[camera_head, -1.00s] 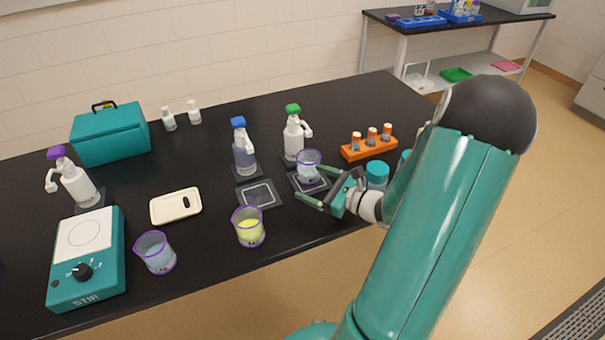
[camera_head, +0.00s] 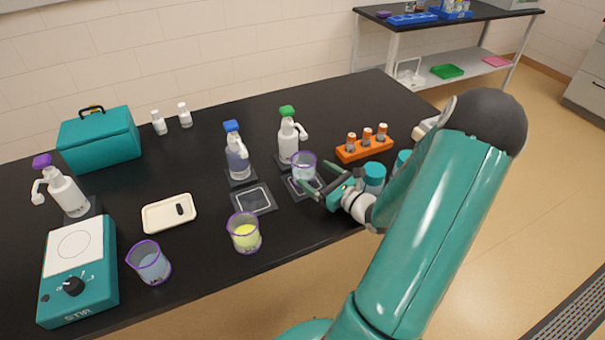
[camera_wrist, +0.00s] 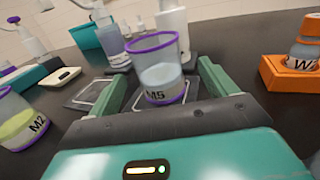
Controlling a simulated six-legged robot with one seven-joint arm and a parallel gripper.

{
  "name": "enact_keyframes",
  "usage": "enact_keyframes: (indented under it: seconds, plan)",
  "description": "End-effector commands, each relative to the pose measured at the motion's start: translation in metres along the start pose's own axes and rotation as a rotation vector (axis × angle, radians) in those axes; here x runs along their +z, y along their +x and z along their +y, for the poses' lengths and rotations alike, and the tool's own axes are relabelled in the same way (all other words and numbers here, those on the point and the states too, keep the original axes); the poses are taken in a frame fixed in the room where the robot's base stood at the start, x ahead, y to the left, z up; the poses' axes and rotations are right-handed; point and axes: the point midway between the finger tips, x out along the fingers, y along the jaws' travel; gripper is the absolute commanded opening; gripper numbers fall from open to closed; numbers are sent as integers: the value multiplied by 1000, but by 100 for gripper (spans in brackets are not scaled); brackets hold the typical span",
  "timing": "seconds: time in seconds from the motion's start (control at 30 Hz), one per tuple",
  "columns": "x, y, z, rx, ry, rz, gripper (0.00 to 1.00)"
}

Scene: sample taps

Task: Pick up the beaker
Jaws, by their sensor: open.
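A clear beaker with a purple rim and pale liquid (camera_head: 303,166) stands upright on a dark pad under the green-topped dispenser (camera_head: 289,140). In the wrist view the beaker (camera_wrist: 160,70), marked "M5", stands between and slightly beyond my fingers. My gripper (camera_head: 318,190) is open, its two green fingers (camera_wrist: 163,92) on either side of the beaker's near side. I see no grip on it. A beaker of yellow liquid (camera_head: 244,233) and a beaker of bluish liquid (camera_head: 149,263) stand to the left; the yellow one, marked "M2", also shows in the wrist view (camera_wrist: 18,122).
An orange rack with vials (camera_head: 365,149) stands right of the beaker, and a teal-capped jar (camera_head: 374,173) is close to my wrist. A blue-topped dispenser (camera_head: 237,155) and an empty pad (camera_head: 253,200) are to the left. A stirrer (camera_head: 78,270) sits far left.

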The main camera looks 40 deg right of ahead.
Motion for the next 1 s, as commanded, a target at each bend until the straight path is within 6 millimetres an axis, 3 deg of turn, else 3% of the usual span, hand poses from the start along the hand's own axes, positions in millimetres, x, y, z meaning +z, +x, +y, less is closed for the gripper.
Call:
enact_keyframes:
  seconds: [0.4,0.63,0.9,1.0]
  plan:
    - [2,51,4,2,0,0,84]
    - [2,55,4,1,-1,1,84]
    - [2,55,3,1,-1,1,33]
    - [2,55,3,1,-1,0,33]
